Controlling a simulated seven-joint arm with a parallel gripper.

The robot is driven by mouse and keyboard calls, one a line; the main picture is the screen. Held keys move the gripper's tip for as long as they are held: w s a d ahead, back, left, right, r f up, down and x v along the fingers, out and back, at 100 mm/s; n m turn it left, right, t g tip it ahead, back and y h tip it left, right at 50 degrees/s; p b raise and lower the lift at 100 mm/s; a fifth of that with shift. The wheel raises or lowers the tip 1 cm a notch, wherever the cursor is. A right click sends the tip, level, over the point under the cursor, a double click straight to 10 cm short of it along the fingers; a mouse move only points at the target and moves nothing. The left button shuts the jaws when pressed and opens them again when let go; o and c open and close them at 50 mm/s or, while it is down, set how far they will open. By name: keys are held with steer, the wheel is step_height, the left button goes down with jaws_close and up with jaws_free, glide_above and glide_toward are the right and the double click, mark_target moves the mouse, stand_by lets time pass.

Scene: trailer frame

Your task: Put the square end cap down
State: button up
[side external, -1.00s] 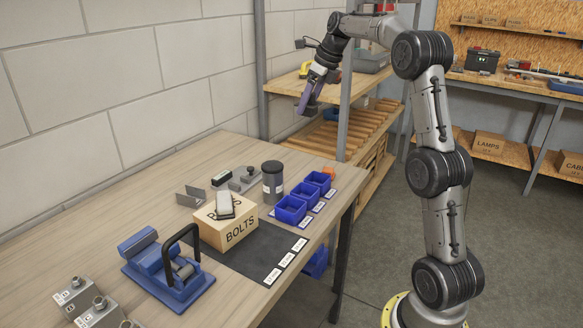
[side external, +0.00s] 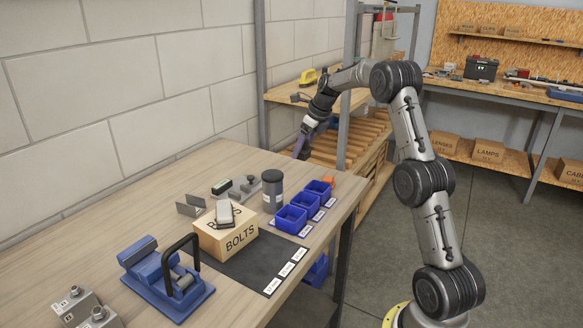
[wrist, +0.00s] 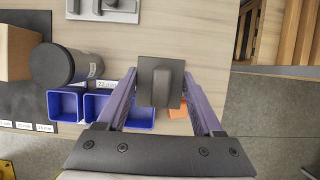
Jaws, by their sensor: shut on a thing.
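The square end cap (wrist: 160,82) is a dark grey square plate with a raised block. In the wrist view it sits between the fingers of my gripper (wrist: 159,78), which is shut on it. Behind it is the wooden table top (wrist: 205,45), near the table's right edge. In the side external view my gripper (side external: 300,150) points down at the far end of the table. The cap is too small to make out there, and I cannot tell its height above the wood.
Blue bins (side external: 292,219) stand along the table's right edge, with an orange item (side external: 327,182) behind them. A dark cylinder (side external: 272,187), a grey metal bracket (side external: 247,188) and a BOLTS box (side external: 226,238) are nearby. Shelving (side external: 345,85) rises beyond the table.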

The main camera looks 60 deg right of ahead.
steer(key=w+d+f, duration=0.1)
steer(key=w+f, duration=0.1)
steer(key=w+d+f, duration=0.3)
steer(key=w+f, duration=0.1)
steer(key=shift+w+d+f, duration=0.35)
steer(key=shift+f, duration=0.05)
steer(key=shift+w+d+f, duration=0.2)
steer(key=shift+w+f, duration=0.05)
steer(key=shift+f, duration=1.6)
steer(key=shift+f, duration=0.15)
steer(key=o, duration=1.4)
